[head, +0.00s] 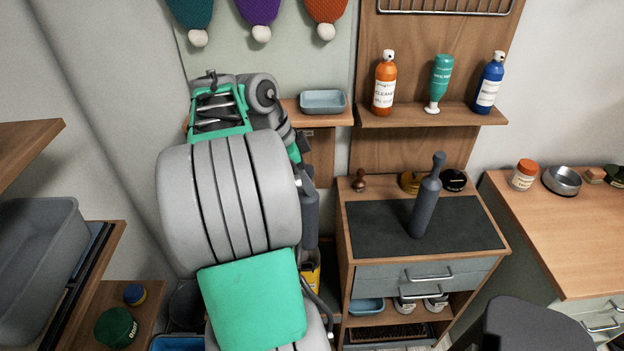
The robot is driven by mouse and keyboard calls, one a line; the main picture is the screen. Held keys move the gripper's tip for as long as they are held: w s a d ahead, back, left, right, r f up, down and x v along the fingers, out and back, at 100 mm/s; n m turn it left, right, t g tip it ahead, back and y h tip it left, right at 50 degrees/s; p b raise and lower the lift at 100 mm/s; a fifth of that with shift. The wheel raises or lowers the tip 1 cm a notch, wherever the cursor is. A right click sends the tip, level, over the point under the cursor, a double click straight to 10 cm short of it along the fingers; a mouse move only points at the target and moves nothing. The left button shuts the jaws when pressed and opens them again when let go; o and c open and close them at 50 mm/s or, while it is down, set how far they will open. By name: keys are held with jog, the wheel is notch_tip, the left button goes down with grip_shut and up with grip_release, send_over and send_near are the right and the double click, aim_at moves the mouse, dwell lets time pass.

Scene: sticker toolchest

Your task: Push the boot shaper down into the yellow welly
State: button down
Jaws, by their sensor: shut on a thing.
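A dark grey boot shaper (311,217) stands upright just right of my arm, partly hidden by it. My gripper (304,177) is at its top end, mostly hidden behind my own arm links, and is shut on it. A small part of the yellow welly (311,275) shows directly below the shaper. My arm hides most of the welly, and I cannot tell how deep the shaper sits in it. A second dark grey shaper with a knobbed handle (427,197) stands on the dark top of the cabinet.
The wooden cabinet (428,262) stands right of the welly, with a brown stamp-like item (359,181) and tins at its back edge. A shelf (432,116) with bottles and a small blue-grey tray (323,102) are behind. A dark seat (520,327) is front right.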

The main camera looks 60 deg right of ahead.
jog(key=shift+w+a+f+b, duration=0.3)
jog(key=shift+a+f+b, duration=0.05)
jog(key=shift+f+b, duration=0.2)
jog(key=shift+w+a+f+b, duration=0.25)
jog(key=shift+a+f+b, duration=0.1)
jog(key=shift+f+b, duration=0.15)
jog(key=shift+w+a+f+b, duration=0.1)
jog(key=shift+a+f+b, duration=0.05)
jog(key=shift+f+b, duration=0.5)
jog(key=f+b, duration=0.4)
jog(key=f, duration=0.1)
jog(key=f+b, duration=0.5)
jog(key=d+f+b, duration=0.1)
jog(key=f+b, duration=0.3)
jog(key=f, duration=0.1)
jog(key=shift+s+f+b, duration=0.1)
jog(key=shift+s+b, duration=0.2)
jog(key=f+b, duration=0.3)
jog(key=shift+w+a+f, duration=0.1)
jog(key=shift+w+a, duration=0.1)
jog(key=shift+a, duration=0.1)
notch_tip(320, 180, down, 6)
jog(key=b, duration=0.5)
jog(key=shift+s+d+r, duration=0.1)
jog(key=shift+r, duration=0.1)
